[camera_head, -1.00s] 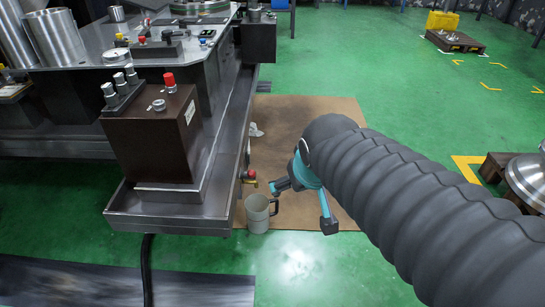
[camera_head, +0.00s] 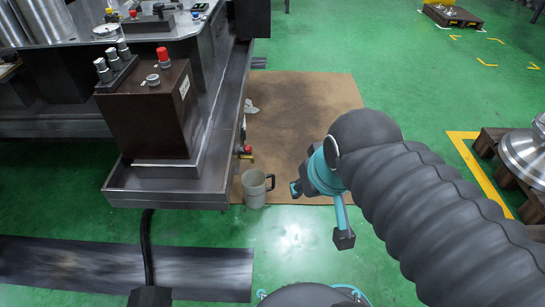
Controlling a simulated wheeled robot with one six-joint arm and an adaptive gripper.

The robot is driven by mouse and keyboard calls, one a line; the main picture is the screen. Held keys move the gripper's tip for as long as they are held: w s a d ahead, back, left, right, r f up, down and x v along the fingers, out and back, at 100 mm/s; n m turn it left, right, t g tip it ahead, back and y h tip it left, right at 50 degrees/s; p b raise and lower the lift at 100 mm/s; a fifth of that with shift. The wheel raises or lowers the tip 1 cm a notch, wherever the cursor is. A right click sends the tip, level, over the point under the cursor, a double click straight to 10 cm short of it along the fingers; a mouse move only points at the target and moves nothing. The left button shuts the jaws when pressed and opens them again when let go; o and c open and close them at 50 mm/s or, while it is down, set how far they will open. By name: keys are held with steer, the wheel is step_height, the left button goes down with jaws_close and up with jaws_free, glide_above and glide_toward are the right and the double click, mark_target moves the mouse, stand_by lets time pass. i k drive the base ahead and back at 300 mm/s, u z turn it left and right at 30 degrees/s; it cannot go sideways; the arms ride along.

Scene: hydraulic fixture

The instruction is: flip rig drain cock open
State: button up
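The drain cock (camera_head: 246,152) is on the side of the rig's metal drip tray (camera_head: 165,195), low down at its right side. It shows a red part and a yellow part, too small to tell the lever's setting. A grey mug (camera_head: 255,189) stands on the floor below and slightly right of it, its handle facing right. My gripper (camera_head: 318,212) is right of the mug and cock, apart from both. Its teal fingers are spread wide, with black pads and nothing between them. My dark ribbed arm hides part of the floor to the right.
A brown control box (camera_head: 150,115) with a red knob sits on the tray. A brown mat (camera_head: 300,105) lies along the rig, with a white rag (camera_head: 250,107) on it. A black hose (camera_head: 147,245) runs down from the tray. A round metal part (camera_head: 527,155) rests on a pallet at the right.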

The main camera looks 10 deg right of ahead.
mark_target(246, 149)
steer(key=z, duration=0.85)
steer(key=k, duration=1.15)
steer(key=z, duration=0.95)
steer(key=i, duration=0.65)
steer(key=u, duration=1.1)
steer(key=i, duration=1.1)
steer(key=u, duration=1.2)
